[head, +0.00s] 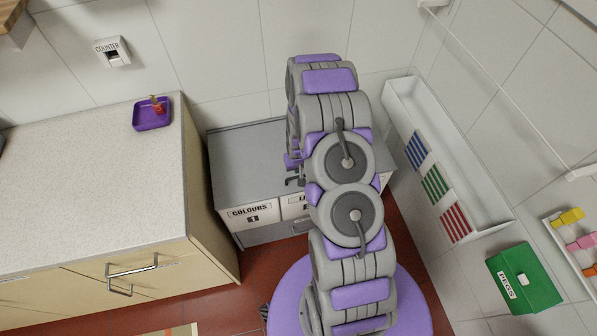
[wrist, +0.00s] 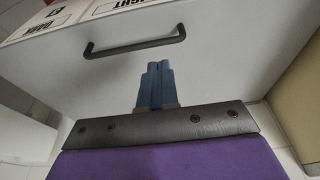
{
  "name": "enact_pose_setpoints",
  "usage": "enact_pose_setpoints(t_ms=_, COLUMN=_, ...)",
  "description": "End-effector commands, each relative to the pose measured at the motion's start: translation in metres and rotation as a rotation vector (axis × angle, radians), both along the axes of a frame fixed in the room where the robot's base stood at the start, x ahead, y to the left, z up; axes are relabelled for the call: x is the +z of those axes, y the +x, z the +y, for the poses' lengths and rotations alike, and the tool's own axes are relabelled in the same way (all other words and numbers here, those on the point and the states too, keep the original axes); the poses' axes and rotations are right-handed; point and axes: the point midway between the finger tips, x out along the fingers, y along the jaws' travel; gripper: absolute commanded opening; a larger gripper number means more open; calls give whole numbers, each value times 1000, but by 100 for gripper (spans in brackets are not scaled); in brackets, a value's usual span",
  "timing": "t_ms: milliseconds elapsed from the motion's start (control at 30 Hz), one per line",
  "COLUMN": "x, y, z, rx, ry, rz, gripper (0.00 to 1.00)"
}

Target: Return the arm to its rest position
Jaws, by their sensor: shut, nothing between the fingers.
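My arm (head: 345,190) is grey and purple. It stands raised and folded in the middle of the head view, in front of a low grey cabinet. In the wrist view my gripper (wrist: 158,66) has slim blue fingers pressed together with nothing between them. The fingers point at a pale drawer front (wrist: 225,70) with a dark bar handle (wrist: 135,47). They overlap the drawer front below the handle in the picture; I cannot tell the distance. In the head view my gripper is mostly hidden behind the arm links.
A counter (head: 80,180) with a purple tray (head: 152,118) stands left. A white trough (head: 405,105) with blue, green and red striped panels is right, near a green PEGS box (head: 525,278). Red floor shows between.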

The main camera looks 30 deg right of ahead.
Motion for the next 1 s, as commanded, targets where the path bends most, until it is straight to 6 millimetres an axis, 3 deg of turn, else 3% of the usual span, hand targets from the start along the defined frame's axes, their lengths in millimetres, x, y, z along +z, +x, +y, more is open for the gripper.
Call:
enact_pose_setpoints(t_ms=100, x=25, y=-2, z=-1, rx=-1, ry=-2, rz=-9, gripper=0)
enact_pose_setpoints(t_ms=300, x=48, y=-7, z=0, rx=-1, ry=0, rz=-6, gripper=0)
enact_pose_setpoints(t_ms=833, x=69, y=-10, z=5, rx=6, ry=1, rz=-1, gripper=0)
enact_pose_setpoints(t_ms=1000, x=110, y=-15, z=22, rx=33, ry=10, rz=22, gripper=0)
